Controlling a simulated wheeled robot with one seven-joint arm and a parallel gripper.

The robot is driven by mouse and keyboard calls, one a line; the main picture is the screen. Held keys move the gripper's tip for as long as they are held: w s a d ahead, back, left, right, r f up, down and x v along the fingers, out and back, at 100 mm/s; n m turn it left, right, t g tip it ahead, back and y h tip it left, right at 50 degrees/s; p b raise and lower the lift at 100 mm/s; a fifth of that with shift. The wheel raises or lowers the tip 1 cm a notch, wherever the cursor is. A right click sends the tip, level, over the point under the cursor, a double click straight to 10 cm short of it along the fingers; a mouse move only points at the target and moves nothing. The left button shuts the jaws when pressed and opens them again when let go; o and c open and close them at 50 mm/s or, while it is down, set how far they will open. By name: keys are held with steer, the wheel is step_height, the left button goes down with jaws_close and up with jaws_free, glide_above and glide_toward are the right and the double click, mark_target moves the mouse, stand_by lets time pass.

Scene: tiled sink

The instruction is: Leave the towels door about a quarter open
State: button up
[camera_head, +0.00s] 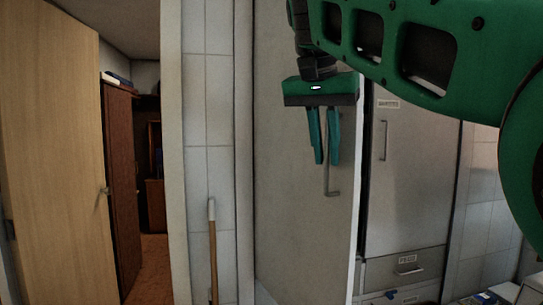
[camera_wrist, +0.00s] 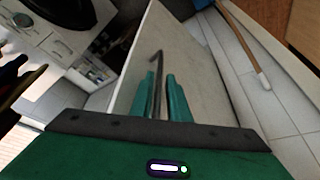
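A tall grey door (camera_head: 290,200) stands open at the left of the grey cabinet in the head view; no label shows on its visible face, so I cannot confirm it is the towels door. Its bar handle (camera_head: 333,190) is near its right edge. My gripper (camera_head: 325,163) points down at the upper part of this handle, with its green fingers a little apart. In the wrist view the door's face (camera_wrist: 195,70) fills the middle. The handle (camera_wrist: 157,85) runs between the fingers there, closer to the left one, with a gap to the right one.
A closed labelled cabinet door (camera_head: 410,170) is to the right, above a drawer (camera_head: 405,264). A tiled wall (camera_head: 208,130) and a broom-like stick (camera_head: 212,250) are to the left. Further left, a wooden room door (camera_head: 55,150) stands beside a doorway.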

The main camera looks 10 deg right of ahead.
steer(key=shift+w+d+f, duration=0.1)
steer(key=shift+f, duration=0.2)
jaws_close()
steer(key=shift+r, duration=0.15)
stand_by(1.1)
